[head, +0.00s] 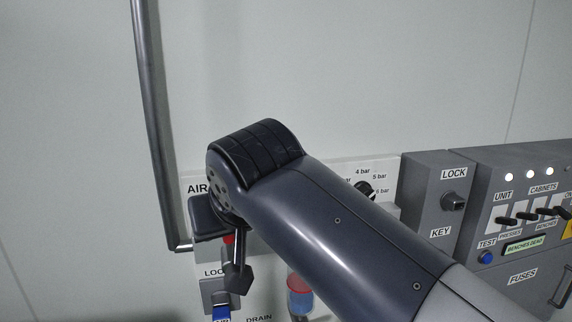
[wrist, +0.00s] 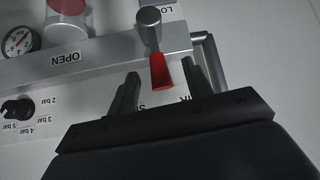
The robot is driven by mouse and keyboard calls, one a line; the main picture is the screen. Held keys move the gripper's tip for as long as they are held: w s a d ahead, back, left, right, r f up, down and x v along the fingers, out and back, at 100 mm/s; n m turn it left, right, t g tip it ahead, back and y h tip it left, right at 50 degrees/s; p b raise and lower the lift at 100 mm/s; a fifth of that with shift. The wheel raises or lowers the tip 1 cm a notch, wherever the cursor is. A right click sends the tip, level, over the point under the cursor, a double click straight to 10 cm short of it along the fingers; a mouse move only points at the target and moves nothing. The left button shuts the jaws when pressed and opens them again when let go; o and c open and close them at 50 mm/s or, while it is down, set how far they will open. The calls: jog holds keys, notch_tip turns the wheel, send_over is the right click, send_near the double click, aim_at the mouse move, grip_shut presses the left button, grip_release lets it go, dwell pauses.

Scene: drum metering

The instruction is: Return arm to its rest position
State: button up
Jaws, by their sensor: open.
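My gripper (wrist: 160,66) is open in the wrist view, with its two dark fingers apart. A red lever (wrist: 161,72) with a grey rounded hub lies between the fingers in that picture; there are visible gaps on both sides. The lever is mounted on a grey bar with an OPEN label. In the head view my arm comes in from the lower right and bends in front of the AIR panel (head: 392,167). The arm hides much of the panel. A dark part of my gripper shows below the bend, close to a bit of red.
A pressure gauge (wrist: 19,42) and a pressure knob (wrist: 17,109) are beside the bar. At right in the head view are a LOCK/KEY box (head: 431,205) and a switch cabinet (head: 520,170). A vertical pipe (head: 153,110) runs at left. The wall above is clear.

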jog(key=v, duration=0.6)
jog(key=p+x, duration=0.1)
jog(key=x, duration=0.9)
jog(key=shift+w+a+f+p, duration=0.15)
jog(key=shift+w+f+p, duration=0.1)
jog(key=shift+p, duration=0.05)
jog(key=shift+w+f, duration=0.1)
jog(key=shift+w, duration=0.05)
jog(key=shift+d+m+y, duration=0.3)
jog(key=shift+d+y, duration=0.2)
jog(key=shift+y, duration=0.3)
